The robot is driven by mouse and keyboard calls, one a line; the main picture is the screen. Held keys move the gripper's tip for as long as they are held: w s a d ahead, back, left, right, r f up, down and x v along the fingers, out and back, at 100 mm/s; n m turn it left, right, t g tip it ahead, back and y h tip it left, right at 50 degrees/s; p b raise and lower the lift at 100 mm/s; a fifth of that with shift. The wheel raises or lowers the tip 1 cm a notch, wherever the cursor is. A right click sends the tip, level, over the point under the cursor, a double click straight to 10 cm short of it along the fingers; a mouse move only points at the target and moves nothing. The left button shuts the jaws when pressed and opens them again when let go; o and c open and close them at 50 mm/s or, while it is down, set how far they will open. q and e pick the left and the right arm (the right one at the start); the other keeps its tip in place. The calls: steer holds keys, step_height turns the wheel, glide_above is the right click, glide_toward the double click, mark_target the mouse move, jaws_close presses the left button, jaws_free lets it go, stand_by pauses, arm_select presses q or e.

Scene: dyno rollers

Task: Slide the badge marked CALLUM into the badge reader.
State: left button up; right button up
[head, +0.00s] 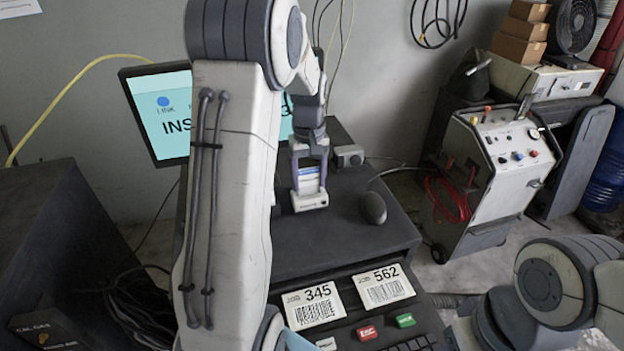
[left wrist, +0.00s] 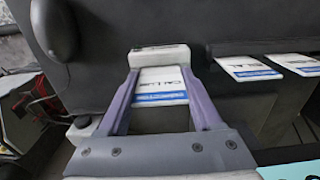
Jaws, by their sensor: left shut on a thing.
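The badge (left wrist: 160,84), white with a blue band and lettering that looks like CALLUM, sits between the purple fingers of my left gripper (left wrist: 160,90). In the head view the badge (head: 308,180) shows between the fingers of the left gripper (head: 310,180), which is shut on it. The badge reader (left wrist: 158,56) appears to be the small pale block at the fingertips; it also shows in the head view (head: 310,202). The badge's far end meets the reader's edge; I cannot tell how deep it is in. My right gripper is out of view.
A screen (head: 155,110) stands behind my left arm. A dark rounded knob (head: 373,207) and a small grey box (head: 349,156) are right of the reader.

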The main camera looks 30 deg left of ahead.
arm_select(q)
steer(key=shift+f+b, duration=0.55)
steer(key=shift+f, duration=0.35)
steer(key=o, duration=1.2)
step_height(320, 180, up, 11)
steer(key=shift+f+b, duration=0.2)
steer(key=shift+b, duration=1.05)
